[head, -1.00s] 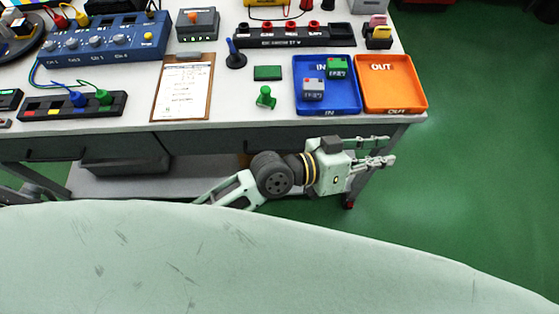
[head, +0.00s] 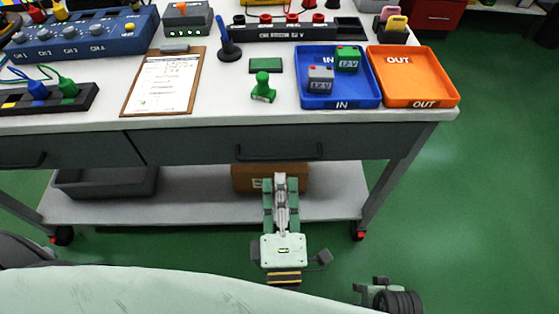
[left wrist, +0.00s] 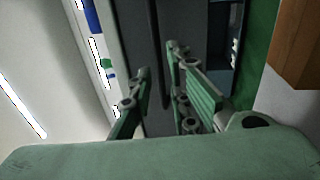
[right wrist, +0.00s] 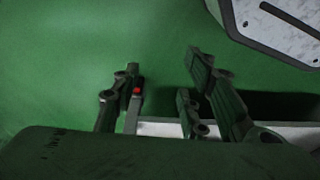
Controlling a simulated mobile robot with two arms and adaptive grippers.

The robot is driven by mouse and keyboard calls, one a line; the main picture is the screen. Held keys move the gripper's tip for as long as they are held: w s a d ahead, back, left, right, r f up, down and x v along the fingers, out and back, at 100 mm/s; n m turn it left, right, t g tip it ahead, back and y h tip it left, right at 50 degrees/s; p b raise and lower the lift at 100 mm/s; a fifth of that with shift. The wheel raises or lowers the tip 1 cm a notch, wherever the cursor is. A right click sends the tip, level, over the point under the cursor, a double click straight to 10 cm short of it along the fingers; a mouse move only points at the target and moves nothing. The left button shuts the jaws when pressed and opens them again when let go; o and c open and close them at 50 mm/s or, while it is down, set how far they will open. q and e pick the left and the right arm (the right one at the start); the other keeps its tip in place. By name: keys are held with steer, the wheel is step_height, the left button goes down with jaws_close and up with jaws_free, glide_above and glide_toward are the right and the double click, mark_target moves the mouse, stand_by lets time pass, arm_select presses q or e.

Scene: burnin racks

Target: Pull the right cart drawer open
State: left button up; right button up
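The right cart drawer (head: 200,150) is a dark grey front under the tabletop, and it looks closed. Its black bar handle (head: 280,155) is on the front. My left gripper (head: 281,180) points at the drawer, its fingertips just below the handle in the head view. In the left wrist view the handle (left wrist: 162,60) runs upright in the picture between the open fingers (left wrist: 155,90), ahead of them; contact cannot be told. My right gripper (head: 375,285) is low at the right in the head view. In the right wrist view its fingers (right wrist: 165,90) are apart and empty over the floor.
A left drawer (head: 60,150) sits beside it. The lower shelf (head: 210,208) holds a cardboard box (head: 250,178) and a grey bin (head: 105,182). The cart's right leg (head: 390,185) has a caster. Blue (head: 340,102) and orange trays (head: 415,101) stand above. Green floor is free at right.

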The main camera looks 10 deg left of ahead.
mark_target(280, 157)
arm_select(q)
steer(key=x, duration=0.7)
steer(key=shift+d+r, duration=0.1)
steer(key=shift+s, duration=0.1)
jaws_close()
